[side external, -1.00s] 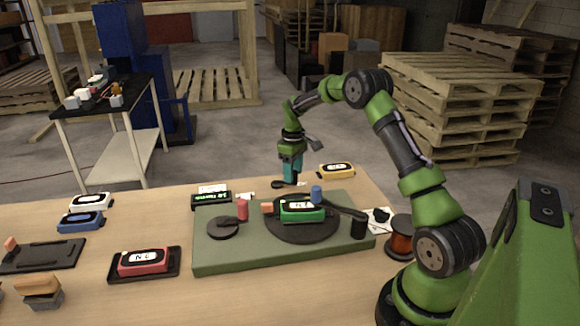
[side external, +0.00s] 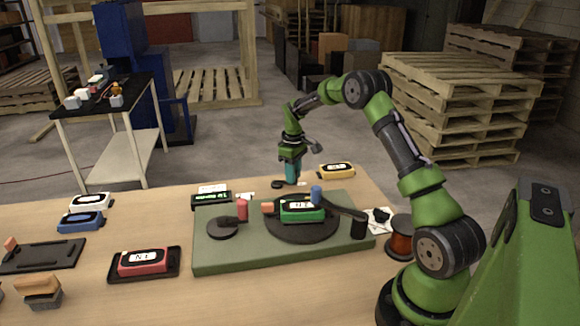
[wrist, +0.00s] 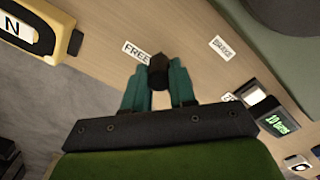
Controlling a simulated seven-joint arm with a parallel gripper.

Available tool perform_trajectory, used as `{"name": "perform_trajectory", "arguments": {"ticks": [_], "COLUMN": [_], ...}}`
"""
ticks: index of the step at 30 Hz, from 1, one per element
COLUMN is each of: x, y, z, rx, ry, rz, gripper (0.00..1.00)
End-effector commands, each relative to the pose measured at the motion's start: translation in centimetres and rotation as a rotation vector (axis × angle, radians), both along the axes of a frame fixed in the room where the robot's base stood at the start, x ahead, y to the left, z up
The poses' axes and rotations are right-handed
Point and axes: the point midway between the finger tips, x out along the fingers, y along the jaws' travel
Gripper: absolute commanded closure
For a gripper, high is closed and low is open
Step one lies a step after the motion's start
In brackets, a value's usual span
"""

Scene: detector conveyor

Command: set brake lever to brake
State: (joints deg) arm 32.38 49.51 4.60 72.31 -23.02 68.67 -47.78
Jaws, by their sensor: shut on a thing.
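The brake lever shows in the wrist view as a dark knob (wrist: 158,72) between the teal fingertips. My gripper (wrist: 159,86) is shut on it, and the fingers hide part of the lever. The knob is beside the white FREE label (wrist: 137,52). A second white label (wrist: 222,47) lies farther right; its small text is hard to read and may say BRAKE. In the side view my gripper (side external: 292,181) is low at the table's far edge, with a dark round part of the lever (side external: 277,184) just left of the fingers.
The green plate (side external: 230,262) with its turntable (side external: 300,234) and green detector (side external: 301,216) lies nearer the camera. A yellow detector (side external: 337,170) is right of the gripper. A small display (side external: 211,198) stands to the left. Bare table surrounds the lever.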

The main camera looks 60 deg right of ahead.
Motion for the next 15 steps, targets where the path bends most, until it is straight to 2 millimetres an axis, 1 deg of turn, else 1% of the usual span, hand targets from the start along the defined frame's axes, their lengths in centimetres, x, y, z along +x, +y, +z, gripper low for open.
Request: {"name": "perform_trajectory", "arguments": {"ticks": [8,15], "x": [0.0,-0.2], "y": [0.7,1.8], "z": [0.1,0.2], "rx": [-0.002,-0.003], "ry": [-0.006,-0.008], "rz": [-0.116,-0.318], "gripper": [1.00,1.00]}}
